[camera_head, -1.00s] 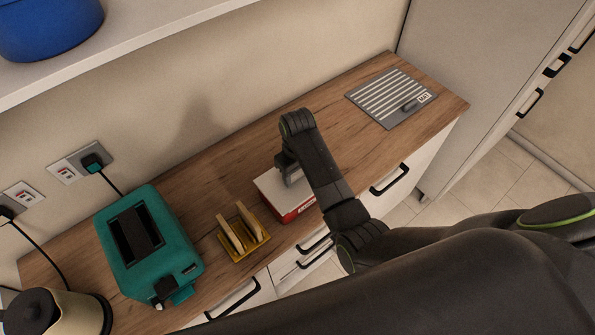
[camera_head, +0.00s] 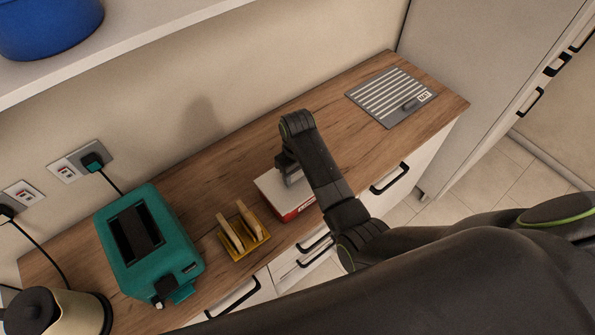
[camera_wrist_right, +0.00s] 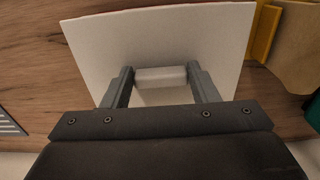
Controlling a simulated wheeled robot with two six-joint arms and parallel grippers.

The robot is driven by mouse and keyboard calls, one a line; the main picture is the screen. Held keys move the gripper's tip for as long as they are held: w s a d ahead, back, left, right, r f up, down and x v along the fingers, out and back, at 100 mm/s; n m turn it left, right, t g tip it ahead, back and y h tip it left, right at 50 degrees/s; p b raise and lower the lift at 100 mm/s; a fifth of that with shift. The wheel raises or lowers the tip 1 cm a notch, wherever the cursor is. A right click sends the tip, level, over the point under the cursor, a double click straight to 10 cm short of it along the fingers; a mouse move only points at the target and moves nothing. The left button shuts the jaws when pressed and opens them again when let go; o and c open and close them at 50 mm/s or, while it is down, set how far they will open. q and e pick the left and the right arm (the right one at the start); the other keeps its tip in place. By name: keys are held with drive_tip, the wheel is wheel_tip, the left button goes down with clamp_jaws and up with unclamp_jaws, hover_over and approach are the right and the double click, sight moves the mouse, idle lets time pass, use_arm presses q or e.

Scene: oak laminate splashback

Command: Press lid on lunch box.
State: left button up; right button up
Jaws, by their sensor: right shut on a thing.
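The lunch box (camera_head: 294,211) is red and stands on the wooden counter near its front edge. Its white lid (camera_head: 271,186) lies over the top; whether it is fully seated I cannot tell. My right gripper (camera_head: 292,175) is over the lid. In the right wrist view the gripper (camera_wrist_right: 161,76) is shut on the white handle block (camera_wrist_right: 161,77) in the middle of the lid (camera_wrist_right: 93,45). My arm hides part of the box and lid in the head view. My left gripper is not in view.
A yellow rack (camera_head: 258,249) with bread slices stands just left of the box, and a teal toaster (camera_head: 182,253) further left. A kettle (camera_head: 72,314) is at the lower left. A grey ridged board (camera_head: 375,97) lies at the right end. The counter between is clear.

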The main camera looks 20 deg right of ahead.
drive_tip(key=shift+f, duration=0.15)
idle(0.6)
drive_tip(key=o, duration=1.5)
wheel_tip(320, 180, up, 7)
idle(0.4)
clamp_jaws()
idle(0.7)
idle(0.7)
